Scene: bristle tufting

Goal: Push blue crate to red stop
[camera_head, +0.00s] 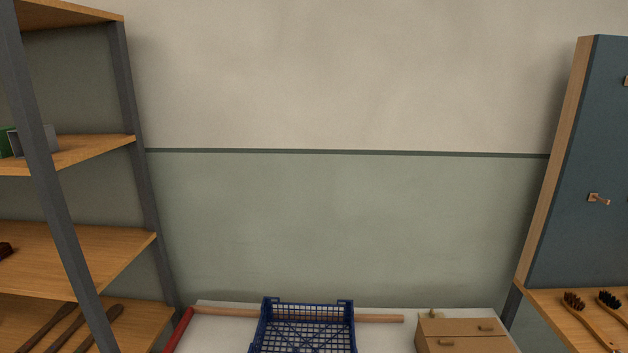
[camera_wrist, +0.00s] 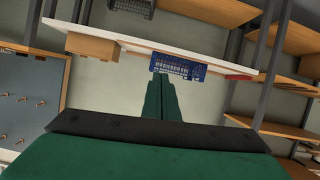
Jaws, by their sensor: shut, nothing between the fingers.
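The blue crate (camera_head: 303,308), a latticed open-top box, stands on the white table in the head view, its near part cut off by the frame's bottom. The red stop (camera_head: 178,331) is a bar along the table's left edge, with a gap between it and the crate. In the wrist view, which is turned over, the crate (camera_wrist: 178,66) and the red stop (camera_wrist: 238,77) also show. My gripper (camera_wrist: 160,78) is shut and empty, its green fingers pointing towards the crate. I cannot tell whether the fingertips touch it. My gripper is outside the head view.
A wooden rod (camera_head: 380,319) runs behind the crate on the white table (camera_head: 225,335). A wooden drawer box (camera_head: 462,330) stands right of the crate. Wooden shelving (camera_head: 80,245) rises at left. A blue peg panel (camera_head: 590,160) and brushes (camera_head: 580,312) are at right.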

